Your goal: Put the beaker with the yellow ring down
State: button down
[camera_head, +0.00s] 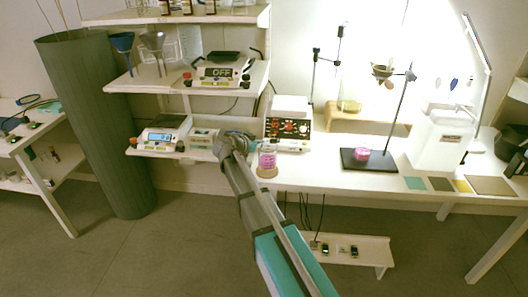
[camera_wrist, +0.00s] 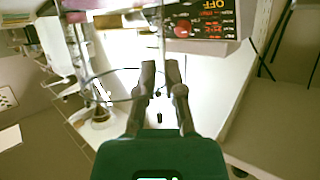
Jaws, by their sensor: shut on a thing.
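The beaker with the yellow ring (camera_head: 267,159) is clear glass with pink contents or markings and a yellowish-tan band at its base. It looks upright at the front left edge of the white bench; whether its base touches the bench I cannot tell. My gripper (camera_head: 246,142) reaches in from the left, right beside the beaker, and is shut on it. In the wrist view my gripper (camera_wrist: 163,92) shows two dark fingers close together over white bench; the glass between them hardly shows there, apart from a thin dark curved line by the left finger.
A power supply with red knobs (camera_head: 288,128) stands just behind the beaker. A scale (camera_head: 160,136) is to the left. A dark stand base (camera_head: 382,163) with a pink dish (camera_head: 361,155) stands to the right. Bench surface between beaker and stand (camera_head: 315,172) is clear.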

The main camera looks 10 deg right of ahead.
jog(key=shift+f+b, duration=0.65)
jog(key=shift+f, duration=0.35)
jog(key=shift+f, duration=0.1)
jog(key=c, duration=0.8)
grip_release()
jog(key=shift+o, duration=0.2)
jog(key=shift+r, duration=0.2)
jog(key=shift+s+a+r, duration=0.1)
jog(key=shift+s+a, duration=0.05)
jog(key=shift+s, duration=0.05)
jog(key=p+v, duration=0.4)
jog(key=v, duration=0.7)
jog(key=shift+s+a+p, duration=0.15)
jog(key=shift+a+p, duration=0.05)
jog(key=shift+p, duration=0.1)
